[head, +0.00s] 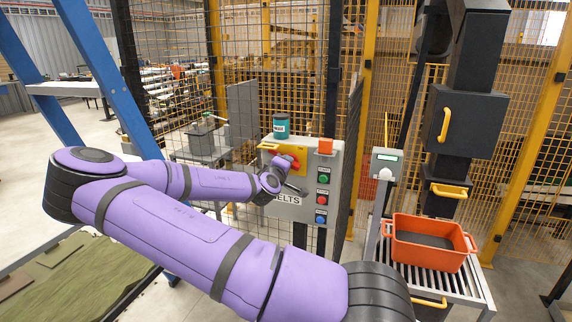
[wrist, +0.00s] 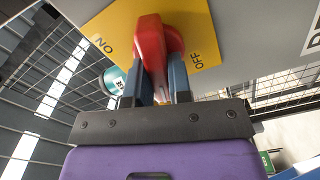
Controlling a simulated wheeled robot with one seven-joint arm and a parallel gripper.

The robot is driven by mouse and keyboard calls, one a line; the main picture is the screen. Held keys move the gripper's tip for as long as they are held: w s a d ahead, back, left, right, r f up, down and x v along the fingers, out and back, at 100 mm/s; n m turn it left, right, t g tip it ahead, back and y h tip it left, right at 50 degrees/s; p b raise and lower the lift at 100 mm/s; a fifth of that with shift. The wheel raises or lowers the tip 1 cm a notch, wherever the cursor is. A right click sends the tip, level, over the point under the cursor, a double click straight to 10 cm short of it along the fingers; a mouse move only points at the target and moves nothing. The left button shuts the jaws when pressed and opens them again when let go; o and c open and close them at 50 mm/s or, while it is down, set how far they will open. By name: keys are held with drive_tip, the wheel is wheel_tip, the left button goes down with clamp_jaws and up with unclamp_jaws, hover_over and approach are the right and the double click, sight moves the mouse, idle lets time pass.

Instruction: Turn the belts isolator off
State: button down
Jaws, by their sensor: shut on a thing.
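The belts isolator is a red rotary handle (wrist: 152,45) on a yellow plate (wrist: 205,25) marked ON and OFF. In the wrist view the handle lies between my two fingers, with ON at its left and OFF at its right. My gripper (wrist: 158,88) is shut on the handle. In the head view the yellow plate (head: 298,153) is at the upper left of a grey panel (head: 338,170) labelled BELTS. My arm and gripper hide part of the label and most of the handle there.
Green (head: 323,178), red (head: 322,199) and blue (head: 320,218) buttons line the panel's right side. Mesh fencing is around it. An orange crate (head: 432,258) sits on rollers at the right.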

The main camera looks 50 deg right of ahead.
drive_tip(key=shift+f+n, duration=0.2)
drive_tip(key=shift+n, duration=1.8)
drive_tip(key=c, duration=1)
unclamp_jaws()
drive_tip(key=shift+c, duration=0.2)
drive_tip(key=shift+a, duration=0.15)
drive_tip(key=v, duration=1)
drive_tip(key=shift+a, duration=0.3)
drive_tip(key=shift+s, duration=0.1)
